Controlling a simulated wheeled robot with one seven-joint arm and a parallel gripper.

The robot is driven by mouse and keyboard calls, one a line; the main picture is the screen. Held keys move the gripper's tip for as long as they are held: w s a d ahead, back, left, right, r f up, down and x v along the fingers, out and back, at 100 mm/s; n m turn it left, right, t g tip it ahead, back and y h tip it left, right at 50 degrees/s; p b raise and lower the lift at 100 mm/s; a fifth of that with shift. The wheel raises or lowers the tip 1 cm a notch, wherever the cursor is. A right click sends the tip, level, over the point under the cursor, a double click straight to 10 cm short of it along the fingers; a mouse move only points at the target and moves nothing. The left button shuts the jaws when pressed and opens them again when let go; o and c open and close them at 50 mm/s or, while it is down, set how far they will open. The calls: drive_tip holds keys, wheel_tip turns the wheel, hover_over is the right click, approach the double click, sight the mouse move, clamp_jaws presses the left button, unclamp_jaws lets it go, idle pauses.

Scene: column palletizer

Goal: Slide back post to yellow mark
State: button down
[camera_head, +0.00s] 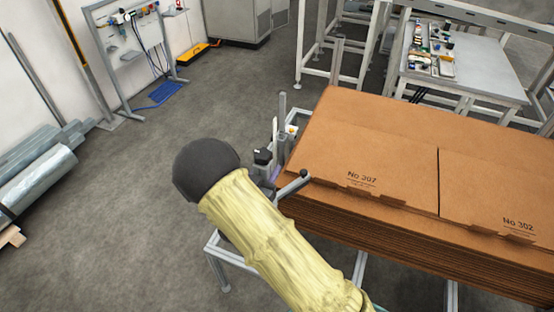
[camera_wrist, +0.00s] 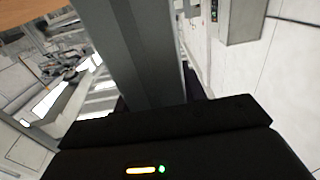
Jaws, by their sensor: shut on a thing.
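In the wrist view a grey metal post (camera_wrist: 128,50) rises from the black body of my gripper (camera_wrist: 160,108). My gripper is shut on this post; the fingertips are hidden. In the head view my arm, in a yellow sleeve with a dark round joint, reaches toward a slim upright post (camera_head: 282,120) at the left end of the cardboard stack. The arm hides most of the gripper there. A dark lever (camera_head: 292,187) sticks out beside the post. I cannot make out a yellow mark in either view.
The stack of flat brown cardboard (camera_head: 400,160) fills the right, close beside the post. Another grey post (camera_head: 338,62) stands behind it. A white workbench (camera_head: 480,75) is at the back right. Grey floor (camera_head: 130,170) lies clear to the left.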

drive_tip(key=shift+v, duration=0.9)
drive_tip(key=shift+w+f, duration=0.1)
drive_tip(key=shift+f, duration=0.05)
drive_tip(key=c, duration=1)
unclamp_jaws()
drive_tip(key=shift+o, duration=0.9)
drive_tip(key=shift+s+a, duration=0.1)
drive_tip(key=shift+s, duration=0.1)
drive_tip(key=shift+w, duration=0.15)
drive_tip(key=b+v, duration=0.4)
drive_tip(key=v, duration=1.3)
drive_tip(key=shift+s+r, duration=0.25)
